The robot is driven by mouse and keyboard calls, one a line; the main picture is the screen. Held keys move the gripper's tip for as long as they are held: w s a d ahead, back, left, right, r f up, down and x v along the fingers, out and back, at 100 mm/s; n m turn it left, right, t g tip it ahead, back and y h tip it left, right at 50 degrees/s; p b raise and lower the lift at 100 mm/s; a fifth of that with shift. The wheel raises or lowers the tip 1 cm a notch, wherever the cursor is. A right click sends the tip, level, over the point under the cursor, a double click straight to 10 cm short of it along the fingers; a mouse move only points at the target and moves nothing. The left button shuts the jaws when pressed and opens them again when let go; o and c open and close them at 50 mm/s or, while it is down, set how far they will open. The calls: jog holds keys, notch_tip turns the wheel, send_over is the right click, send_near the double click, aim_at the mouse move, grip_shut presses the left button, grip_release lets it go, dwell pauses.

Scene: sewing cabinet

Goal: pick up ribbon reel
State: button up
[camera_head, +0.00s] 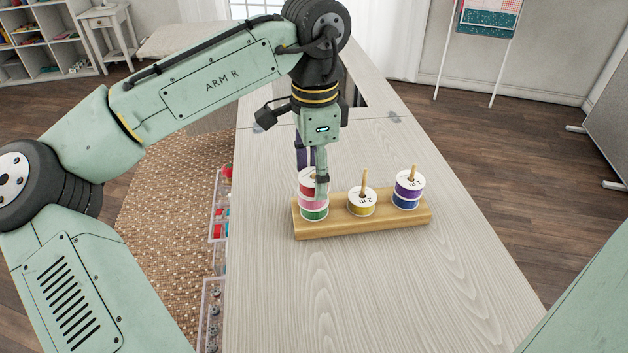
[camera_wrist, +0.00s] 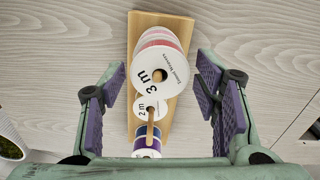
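A wooden peg stand holds three groups of ribbon reels. The left stack has a red reel (camera_head: 305,185) on top, pink below it and green (camera_head: 314,214) at the bottom. In the wrist view its white top label (camera_wrist: 177,62) reads "3 m", and no peg rises from its hole. A yellow "2 m" reel (camera_head: 361,208) sits on the middle peg. A purple reel over a blue one (camera_head: 408,200) sits on the right peg. My gripper (camera_head: 312,172) is open, pointing down at the left stack. In the wrist view its purple-padded fingers (camera_wrist: 159,72) stand apart on either side of it; contact is not visible.
The wooden stand (camera_head: 366,225) lies on a pale wood tabletop (camera_head: 390,290), which is clear in front and to the right. Clear trays (camera_head: 212,300) with small items hang along the table's left edge. A dark opening (camera_head: 354,95) lies behind my wrist.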

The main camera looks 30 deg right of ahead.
jog(key=c, duration=0.8)
jog(key=shift+o, duration=0.2)
notch_tip(320, 180, up, 10)
jog(key=shift+r+p, duration=0.1)
jog(key=shift+p, duration=0.25)
